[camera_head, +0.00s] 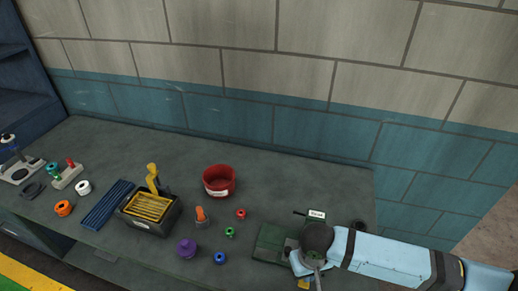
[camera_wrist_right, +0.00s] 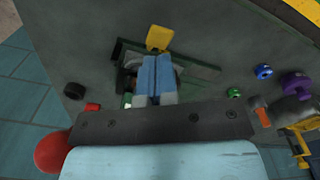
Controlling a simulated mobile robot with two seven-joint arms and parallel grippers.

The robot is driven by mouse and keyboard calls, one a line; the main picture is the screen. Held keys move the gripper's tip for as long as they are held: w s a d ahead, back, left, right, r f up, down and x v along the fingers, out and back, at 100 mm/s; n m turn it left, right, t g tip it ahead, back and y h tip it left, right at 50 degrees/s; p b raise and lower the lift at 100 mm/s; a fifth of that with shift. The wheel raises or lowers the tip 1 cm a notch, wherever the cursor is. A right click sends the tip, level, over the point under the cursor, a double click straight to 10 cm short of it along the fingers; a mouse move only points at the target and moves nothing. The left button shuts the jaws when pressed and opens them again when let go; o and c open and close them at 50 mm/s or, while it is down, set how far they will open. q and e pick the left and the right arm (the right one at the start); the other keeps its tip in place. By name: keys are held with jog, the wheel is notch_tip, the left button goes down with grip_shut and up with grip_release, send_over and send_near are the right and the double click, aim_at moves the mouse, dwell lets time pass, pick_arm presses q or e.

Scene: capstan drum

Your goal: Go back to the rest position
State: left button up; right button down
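My right gripper (camera_head: 314,266) is at the right part of the bench, over a green machine base (camera_head: 270,244). In the right wrist view its two blue fingers (camera_wrist_right: 155,75) lie side by side with only a thin line between them, and I see nothing held between them. Below the fingers the green machine (camera_wrist_right: 200,72) shows with dark round parts, mostly hidden by the gripper. A yellow piece (camera_wrist_right: 159,38) is just beyond the fingertips. A white label (camera_head: 317,214) stands behind the machine. My left gripper is not in view.
A red pot (camera_head: 219,180), a dark box with yellow slats (camera_head: 150,208), a blue ribbed tray (camera_head: 107,204), a purple knob (camera_head: 187,248) and small coloured rings are on the bench. A tiled wall (camera_head: 260,119) stands behind.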

jog(key=shift+r, duration=0.45)
jog(key=s+a+f+t+y, duration=0.1)
jog(key=s+a+t+y, duration=0.15)
jog(key=a+y, duration=0.5)
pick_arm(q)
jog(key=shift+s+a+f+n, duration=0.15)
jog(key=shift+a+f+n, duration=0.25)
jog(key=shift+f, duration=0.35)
pick_arm(e)
jog(key=s+d+f+t+h, duration=0.2)
jog(key=s+d+f+t, duration=0.1)
jog(key=d, duration=0.5)
jog(key=s+d+f+t+h, duration=0.2)
jog(key=s+d+f+t, duration=0.2)
jog(key=d, duration=0.3)
jog(key=shift+s+d+t+h, duration=0.3)
jog(key=shift+d+t+h, duration=0.05)
jog(key=shift+t, duration=0.3)
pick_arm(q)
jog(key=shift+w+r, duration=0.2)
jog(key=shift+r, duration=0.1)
